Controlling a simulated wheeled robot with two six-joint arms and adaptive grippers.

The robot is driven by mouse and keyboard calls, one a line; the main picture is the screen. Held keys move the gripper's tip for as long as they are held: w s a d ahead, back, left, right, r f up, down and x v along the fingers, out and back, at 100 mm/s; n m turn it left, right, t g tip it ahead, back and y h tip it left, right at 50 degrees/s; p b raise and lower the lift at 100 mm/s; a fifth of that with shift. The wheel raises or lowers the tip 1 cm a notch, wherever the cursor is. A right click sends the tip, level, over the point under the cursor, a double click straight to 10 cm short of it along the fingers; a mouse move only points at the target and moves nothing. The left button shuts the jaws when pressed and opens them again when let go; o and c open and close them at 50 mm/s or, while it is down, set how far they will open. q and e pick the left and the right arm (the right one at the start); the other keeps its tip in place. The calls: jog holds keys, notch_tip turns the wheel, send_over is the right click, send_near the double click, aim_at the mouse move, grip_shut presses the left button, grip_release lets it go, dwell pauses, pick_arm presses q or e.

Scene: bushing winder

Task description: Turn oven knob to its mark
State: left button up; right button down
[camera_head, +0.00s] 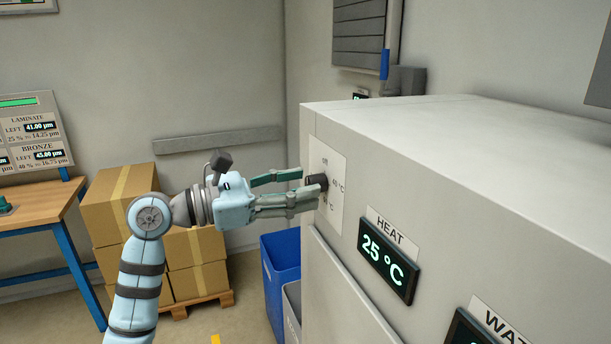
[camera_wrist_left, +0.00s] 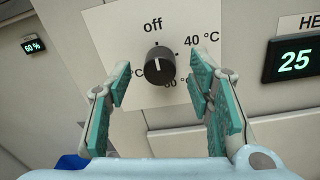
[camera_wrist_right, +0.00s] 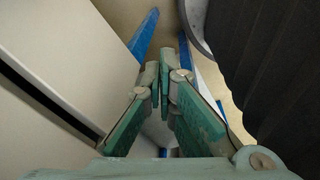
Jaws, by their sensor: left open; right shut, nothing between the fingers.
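The oven knob (camera_head: 316,182) is a small black dial on a white scale plate on the end face of the large pale oven (camera_head: 450,130). In the left wrist view the knob (camera_wrist_left: 160,65) shows a short white line, pointing roughly up toward the "off" label (camera_wrist_left: 152,25). The label "40 °C" (camera_wrist_left: 202,39) is at upper right; other labels are partly hidden. My left gripper (camera_head: 304,185) is open, its fingers on either side of the knob with visible gaps in the left wrist view (camera_wrist_left: 160,80). My right gripper (camera_wrist_right: 166,75) is shut and empty.
A "HEAT" display (camera_head: 388,260) reads 25 °C on the oven's side. Stacked cardboard boxes (camera_head: 120,205) on a pallet, a blue bin (camera_head: 282,270) and a wooden table (camera_head: 40,205) stand to the left. In the right wrist view a dark ribbed surface (camera_wrist_right: 270,70) is close by.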

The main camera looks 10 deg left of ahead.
pick_arm(q)
jog(key=shift+x, duration=0.75)
jog(key=shift+d, duration=0.1)
grip_shut()
